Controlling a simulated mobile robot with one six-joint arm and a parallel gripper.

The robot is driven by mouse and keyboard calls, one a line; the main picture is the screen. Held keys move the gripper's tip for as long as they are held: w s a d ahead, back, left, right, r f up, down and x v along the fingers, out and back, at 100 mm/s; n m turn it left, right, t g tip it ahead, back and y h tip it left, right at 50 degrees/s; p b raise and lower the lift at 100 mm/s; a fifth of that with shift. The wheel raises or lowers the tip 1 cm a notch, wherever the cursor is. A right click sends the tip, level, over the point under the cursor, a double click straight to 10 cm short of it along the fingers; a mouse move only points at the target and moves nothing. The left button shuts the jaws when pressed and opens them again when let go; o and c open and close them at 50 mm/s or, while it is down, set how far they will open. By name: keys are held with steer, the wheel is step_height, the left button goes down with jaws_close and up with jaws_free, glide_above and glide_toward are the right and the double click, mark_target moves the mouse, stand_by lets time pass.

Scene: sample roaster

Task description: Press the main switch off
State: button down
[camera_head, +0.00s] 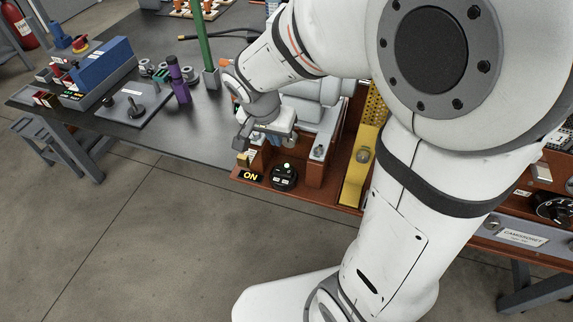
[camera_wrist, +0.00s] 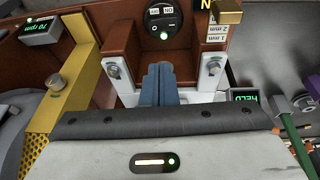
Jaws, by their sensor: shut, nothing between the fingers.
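The main switch looks to be the round black unit (camera_head: 284,177) with a lit green lamp, on the front edge of the red-brown machine base. In the wrist view the switch (camera_wrist: 163,22) is at the top centre, with a circle mark, a dash mark and a green light. My gripper (camera_wrist: 160,70) shows there as two blue-grey fingers shut together, empty. The fingertips are below the switch in the picture and appear apart from it. In the head view my wrist is above and behind the switch; the fingertips are not clear.
Red-brown uprights with metal latches (camera_wrist: 114,68) flank my fingers closely. A yellow perforated bracket (camera_head: 358,165) stands right of the switch. A dark table (camera_head: 180,125) holds a blue box (camera_head: 103,62) and a purple object (camera_head: 179,82). Open floor lies in front.

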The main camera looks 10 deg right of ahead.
steer(key=b, duration=0.2)
glide_toward(288, 171)
steer(key=x, duration=0.5)
steer(key=shift+w+f, duration=0.15)
steer(key=shift+f, duration=0.05)
steer(key=shift+d+f+b, duration=0.1)
steer(key=shift+f+b, duration=0.2)
steer(key=shift+f, duration=0.25)
